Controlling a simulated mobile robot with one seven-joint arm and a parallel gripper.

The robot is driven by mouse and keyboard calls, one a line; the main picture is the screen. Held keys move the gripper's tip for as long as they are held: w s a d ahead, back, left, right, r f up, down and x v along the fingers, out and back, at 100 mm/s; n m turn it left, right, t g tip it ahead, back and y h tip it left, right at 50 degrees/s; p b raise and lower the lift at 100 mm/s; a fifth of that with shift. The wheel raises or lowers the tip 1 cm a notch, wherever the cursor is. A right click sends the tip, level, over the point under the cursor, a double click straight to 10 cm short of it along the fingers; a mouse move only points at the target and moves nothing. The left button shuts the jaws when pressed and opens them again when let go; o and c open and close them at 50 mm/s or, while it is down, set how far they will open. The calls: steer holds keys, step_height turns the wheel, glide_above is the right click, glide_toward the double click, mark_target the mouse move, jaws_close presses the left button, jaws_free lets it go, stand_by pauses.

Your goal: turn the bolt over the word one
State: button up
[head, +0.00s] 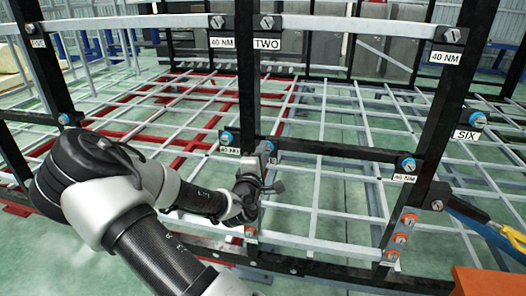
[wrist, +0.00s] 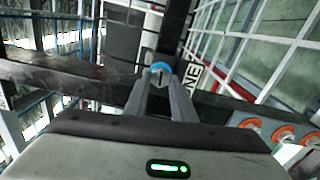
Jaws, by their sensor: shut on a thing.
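The bolt over the word one (wrist: 160,70) has a blue ring and a slotted grey head, and sits on a dark frame post. In the wrist view, both fingers of my gripper (wrist: 161,84) close in on its head from the two sides. The label reading ONE (wrist: 191,76) shows tilted just right of the bolt. In the head view, the bolt's blue ring (head: 270,146) shows at the tip of my gripper (head: 266,158), on the middle post. My gripper and wrist hide the label there.
A blue-ringed bolt (head: 226,138) sits just left, over a 40 NM label (head: 230,150). Another blue-ringed bolt (head: 407,164) is on the right post. Orange-ringed bolts (head: 400,239) line a lower bracket. Dark beams and grey grid bars surround my gripper closely.

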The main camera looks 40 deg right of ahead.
steer(key=shift+s+d+n, duration=0.15)
steer(key=shift+n, duration=6.45)
steer(key=shift+s+d+n, duration=0.1)
steer(key=shift+d+n, duration=0.05)
steer(key=shift+n, duration=6.45)
steer(key=shift+b, duration=0.3)
steer(key=o, duration=1.1)
steer(key=shift+d+f, duration=0.1)
steer(key=shift+c, duration=0.2)
